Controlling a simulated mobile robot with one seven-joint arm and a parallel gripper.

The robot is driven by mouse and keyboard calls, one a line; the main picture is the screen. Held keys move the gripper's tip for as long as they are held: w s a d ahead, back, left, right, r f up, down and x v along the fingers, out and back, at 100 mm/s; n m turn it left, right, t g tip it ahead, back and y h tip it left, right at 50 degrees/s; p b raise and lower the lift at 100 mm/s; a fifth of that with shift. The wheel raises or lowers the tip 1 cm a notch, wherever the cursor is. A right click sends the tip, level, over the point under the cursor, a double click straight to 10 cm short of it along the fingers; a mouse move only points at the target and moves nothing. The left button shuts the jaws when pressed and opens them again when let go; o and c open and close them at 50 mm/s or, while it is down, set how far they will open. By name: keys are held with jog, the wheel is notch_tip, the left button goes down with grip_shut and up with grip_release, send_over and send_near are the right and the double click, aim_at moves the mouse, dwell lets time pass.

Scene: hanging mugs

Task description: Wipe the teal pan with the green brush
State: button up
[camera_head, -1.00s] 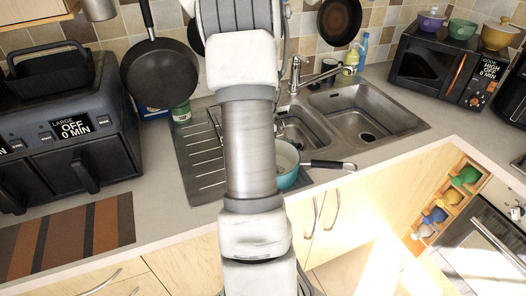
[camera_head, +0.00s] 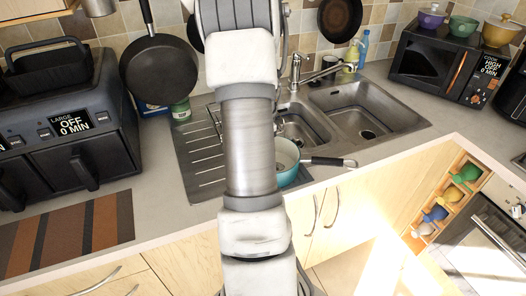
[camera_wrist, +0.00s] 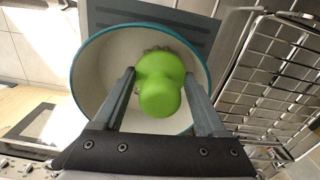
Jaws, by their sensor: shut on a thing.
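The teal pan (camera_head: 287,178) sits on the drainboard left of the sink, partly hidden behind my arm, with its dark handle pointing right. In the wrist view the pan (camera_wrist: 88,110) shows its white inside and teal rim. My gripper (camera_wrist: 160,76) is over the pan, its two fingers on either side of the green brush (camera_wrist: 160,95) and shut on it. The brush's bristles show at its far edge, over the pan's inside; whether they touch it I cannot tell. My gripper and the brush are hidden in the head view.
The metal drainboard (camera_head: 200,165) and double sink (camera_head: 365,112) surround the pan's place. A wire rack (camera_wrist: 275,75) is right of the pan in the wrist view. An air fryer (camera_head: 70,130) stands left, and a dark pan (camera_head: 160,72) hangs behind.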

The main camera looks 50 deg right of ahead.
jog(key=shift+f, duration=0.4)
jog(key=shift+s+d+r+b, duration=0.15)
jog(key=shift+s+d, duration=0.1)
jog(key=shift+s, duration=0.45)
jog(key=shift+s+d+b, duration=0.15)
jog(key=shift+s+d, duration=0.05)
jog(key=shift+s, duration=0.45)
jog(key=shift+s, duration=0.1)
jog(key=shift+s+d+b, duration=0.15)
jog(key=shift+s+d, duration=0.1)
jog(key=shift+s, duration=0.35)
jog(key=shift+s+d+b, duration=0.15)
jog(key=shift+s+d, duration=0.1)
jog(key=shift+s, duration=0.35)
jog(key=shift+w+a+f, duration=0.15)
jog(key=shift+w+a, duration=0.15)
jog(key=shift+w, duration=0.35)
jog(key=shift+w+a+f, duration=0.1)
jog(key=shift+w+a, duration=0.2)
jog(key=shift+w, duration=0.35)
